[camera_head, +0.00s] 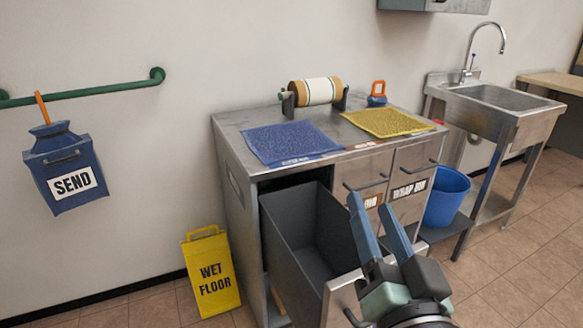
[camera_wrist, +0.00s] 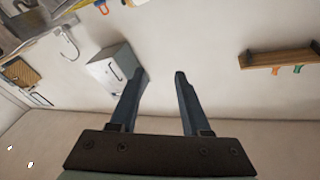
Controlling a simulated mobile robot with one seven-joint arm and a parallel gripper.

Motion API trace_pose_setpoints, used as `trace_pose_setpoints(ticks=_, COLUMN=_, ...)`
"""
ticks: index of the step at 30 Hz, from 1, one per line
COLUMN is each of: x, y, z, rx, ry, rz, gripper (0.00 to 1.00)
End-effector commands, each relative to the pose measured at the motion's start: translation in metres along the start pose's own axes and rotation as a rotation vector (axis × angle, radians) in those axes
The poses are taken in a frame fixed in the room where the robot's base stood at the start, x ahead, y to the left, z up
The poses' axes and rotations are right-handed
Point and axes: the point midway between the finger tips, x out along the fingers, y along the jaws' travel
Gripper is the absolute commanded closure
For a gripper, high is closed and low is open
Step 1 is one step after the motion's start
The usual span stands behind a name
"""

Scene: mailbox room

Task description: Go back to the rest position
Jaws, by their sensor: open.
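My gripper (camera_head: 373,203) shows at the lower right of the head view, with its two blue-grey fingers apart and nothing between them. It stands in front of the metal cabinet (camera_head: 228,170), over the right side of a pulled-out, empty grey drawer (camera_head: 285,225). In the wrist view my gripper (camera_wrist: 160,75) is also open and empty, with the wall, a grey box (camera_wrist: 112,70) and a wooden shelf (camera_wrist: 275,58) beyond it.
A blue mat (camera_head: 290,143), a yellow mat (camera_head: 388,122), a paper roll (camera_head: 317,91) and an orange-handled item (camera_head: 377,92) are on the cabinet. A yellow wet-floor sign (camera_head: 211,272), blue bin (camera_head: 447,196) and sink (camera_head: 495,98) stand nearby. A blue SEND bag (camera_head: 66,167) hangs from a green rail (camera_head: 90,90).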

Motion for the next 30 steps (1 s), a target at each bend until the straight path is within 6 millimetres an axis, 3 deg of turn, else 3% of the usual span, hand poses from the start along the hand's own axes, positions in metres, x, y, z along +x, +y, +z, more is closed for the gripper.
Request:
trace_pose_setpoints(ticks=1, x=0.01, y=-0.037, z=-0.027, rx=-0.078, ry=0.073, rz=-0.046, gripper=0.53)
trace_pose_setpoints(ticks=5, x=0.015, y=-0.113, z=-0.085, rx=-0.241, ry=0.26, rz=-0.112, gripper=0.53)
trace_pose_setpoints(ticks=8, x=0.003, y=-0.165, z=-0.126, rx=-0.332, ry=0.408, rz=-0.147, gripper=0.53)
trace_pose_setpoints(ticks=13, x=-0.039, y=-0.24, z=-0.188, rx=-0.432, ry=0.662, rz=-0.186, gripper=0.53)
trace_pose_setpoints(ticks=15, x=-0.035, y=-0.251, z=-0.215, rx=-0.44, ry=0.665, rz=-0.175, gripper=0.53)
trace_pose_setpoints(ticks=30, x=-0.012, y=-0.315, z=-0.345, rx=-0.439, ry=0.655, rz=-0.173, gripper=0.53)
